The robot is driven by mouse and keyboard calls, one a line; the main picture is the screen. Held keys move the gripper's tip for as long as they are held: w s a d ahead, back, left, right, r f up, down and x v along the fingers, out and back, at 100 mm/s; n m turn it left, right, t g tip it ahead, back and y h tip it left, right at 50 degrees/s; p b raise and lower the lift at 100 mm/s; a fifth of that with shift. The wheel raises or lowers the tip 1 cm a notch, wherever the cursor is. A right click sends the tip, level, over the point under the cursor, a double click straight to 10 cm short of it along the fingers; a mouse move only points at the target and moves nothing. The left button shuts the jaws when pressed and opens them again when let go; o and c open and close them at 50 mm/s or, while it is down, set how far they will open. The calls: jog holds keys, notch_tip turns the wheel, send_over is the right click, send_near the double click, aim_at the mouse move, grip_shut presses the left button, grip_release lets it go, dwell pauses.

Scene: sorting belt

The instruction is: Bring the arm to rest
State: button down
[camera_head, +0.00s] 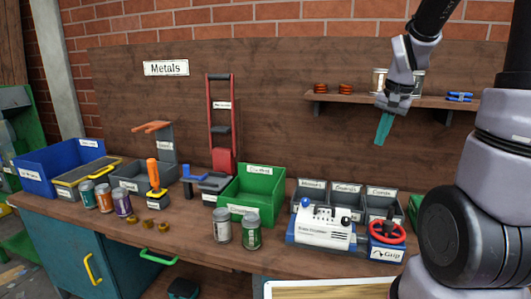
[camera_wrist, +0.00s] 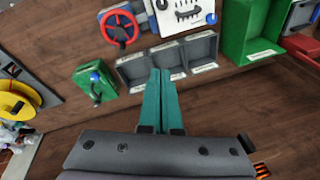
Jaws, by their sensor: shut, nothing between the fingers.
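My gripper (camera_head: 383,128) hangs in the air in front of the back board, at the upper right of the head view, below and beside the shelf. Its two teal fingers are pressed together with nothing between them. In the wrist view the closed fingers (camera_wrist: 160,88) point toward a row of grey bins (camera_wrist: 195,53) on the bench. My arm comes down from the top right of the head view. The gripper touches nothing that I can see.
Below stand a green bin (camera_head: 247,195), grey labelled bins (camera_head: 346,207), a white and blue device (camera_head: 322,230) and a red handwheel (camera_head: 387,232). Several cans line the bench's left part. The shelf (camera_head: 340,98) holds copper coils, jars and a blue tool. Air above the bench is free.

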jog(key=s+a+r+n+t, duration=0.1)
jog(key=s+a+r+t, duration=0.1)
jog(key=s+a+r, duration=0.2)
jog(key=s+a+r+n+t+y, duration=0.1)
jog(key=s+a+r, duration=0.3)
jog(key=s+r, duration=0.4)
jog(key=s+n+t, duration=0.1)
jog(key=s, duration=0.2)
jog(key=shift+s+r, duration=0.25)
jog(key=shift+r, duration=0.1)
jog(key=shift+w+d, duration=0.1)
jog(key=shift+w, duration=0.05)
dwell(1.3)
